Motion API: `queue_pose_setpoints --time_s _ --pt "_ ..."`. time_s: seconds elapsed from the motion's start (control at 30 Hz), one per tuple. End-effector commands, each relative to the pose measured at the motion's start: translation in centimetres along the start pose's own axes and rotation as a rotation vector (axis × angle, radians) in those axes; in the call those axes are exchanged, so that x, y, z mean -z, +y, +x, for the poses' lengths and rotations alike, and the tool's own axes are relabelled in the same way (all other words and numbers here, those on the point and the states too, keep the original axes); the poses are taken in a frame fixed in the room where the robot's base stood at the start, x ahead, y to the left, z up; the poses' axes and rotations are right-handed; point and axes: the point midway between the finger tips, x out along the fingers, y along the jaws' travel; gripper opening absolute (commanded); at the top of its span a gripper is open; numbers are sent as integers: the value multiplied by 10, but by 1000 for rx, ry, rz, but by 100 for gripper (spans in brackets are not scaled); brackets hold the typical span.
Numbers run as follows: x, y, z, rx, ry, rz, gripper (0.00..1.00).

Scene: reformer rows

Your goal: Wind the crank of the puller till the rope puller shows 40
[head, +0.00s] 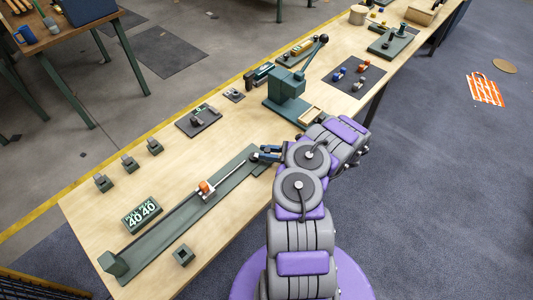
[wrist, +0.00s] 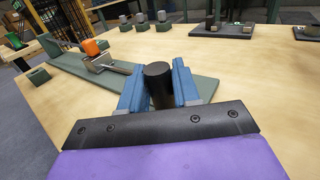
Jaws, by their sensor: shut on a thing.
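The puller is a long green rail (head: 165,228) on the wooden bench, with an orange-topped slider (head: 206,187) partway along it and a thin rod running from it towards my gripper. The orange part also shows in the wrist view (wrist: 95,47). My gripper (head: 266,153) is at the near end of the rail. In the wrist view its blue fingers are shut on a black upright crank knob (wrist: 158,84). The crank arm under the knob is hidden by the fingers and the gripper's body.
A green lever press (head: 287,88) stands just beyond my gripper. Several small green blocks (head: 129,163) sit along the far edge, and one (head: 183,255) near the front. A dark plate (head: 199,120) lies between. The wood around the display is clear.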

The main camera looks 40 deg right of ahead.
Motion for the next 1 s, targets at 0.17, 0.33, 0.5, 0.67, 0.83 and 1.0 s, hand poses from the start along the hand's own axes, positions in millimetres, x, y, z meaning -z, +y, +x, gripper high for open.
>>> queue_pose_setpoints --time_s 0.17,0.33,0.5,0.67,0.83,1.0 --pt "1 0 -1 -2 3 1 1" --pt "1 0 -1 -2 4 0 1" --pt "1 0 -1 -2 3 0 44" --pt "0 0 0 -3 2 -1 50" --pt "0 1 -1 -3 2 -2 50" --pt "-1 0 -16 -2 3 -5 50"
